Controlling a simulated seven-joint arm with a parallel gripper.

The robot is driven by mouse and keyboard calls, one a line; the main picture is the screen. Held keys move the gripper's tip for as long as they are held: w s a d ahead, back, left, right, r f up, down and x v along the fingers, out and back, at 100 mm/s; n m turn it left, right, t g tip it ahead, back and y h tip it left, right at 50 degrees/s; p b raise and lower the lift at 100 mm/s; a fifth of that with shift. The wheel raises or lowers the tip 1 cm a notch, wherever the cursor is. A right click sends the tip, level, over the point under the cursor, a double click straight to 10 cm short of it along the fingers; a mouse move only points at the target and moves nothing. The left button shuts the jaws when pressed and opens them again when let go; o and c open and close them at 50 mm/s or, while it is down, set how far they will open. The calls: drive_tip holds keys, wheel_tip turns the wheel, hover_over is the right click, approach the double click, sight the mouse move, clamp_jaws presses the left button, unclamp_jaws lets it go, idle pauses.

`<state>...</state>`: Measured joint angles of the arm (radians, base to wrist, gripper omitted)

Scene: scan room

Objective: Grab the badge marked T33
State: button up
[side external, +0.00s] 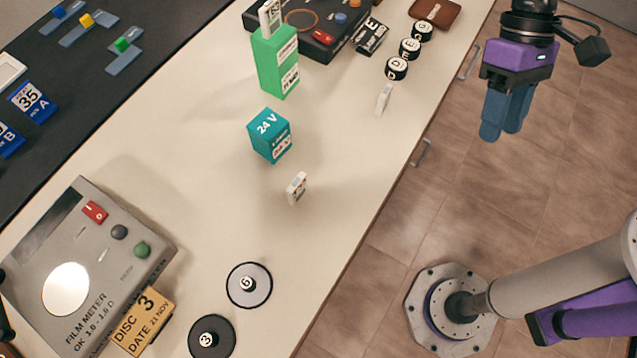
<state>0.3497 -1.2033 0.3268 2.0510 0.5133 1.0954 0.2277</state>
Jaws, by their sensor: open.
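No marking T33 is legible from here. A small white badge-like piece (297,188) with dark print stands upright on the table in front of the teal box. Another small white piece (383,98) stands near the table edge, and a white printed piece (270,16) shows above the green box; I cannot tell which of them is a badge. My gripper (505,120), with blue fingers, is open and empty. It appears beyond the table's right edge, over the floor, apart from all these pieces.
The teal 24 V box (268,135) and green box (275,62) stand mid-table. Black lettered cylinders (410,47) line the right edge. A film meter (85,265), yellow block (143,322) and two round discs (249,285) lie at the front.

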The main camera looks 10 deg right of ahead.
drive_tip(key=w+a+f+m+g+y, duration=0.2)
drive_tip(key=w+a+f+m, duration=0.15)
drive_tip(key=a, duration=0.25)
drive_tip(key=w+a+f+m+g+y, duration=0.1)
drive_tip(key=w+a+f+m+y, duration=0.1)
drive_tip(key=w+a+m, duration=0.3)
drive_tip(key=m+y, duration=0.5)
approach(289, 199)
drive_tip(key=x, duration=0.3)
drive_tip(key=shift+f, duration=0.3)
drive_tip(key=shift+x, duration=3.2)
drive_tip(key=shift+s+r, duration=0.1)
drive_tip(key=shift+r, duration=0.1)
drive_tip(key=shift+c, duration=0.3)
clamp_jaws()
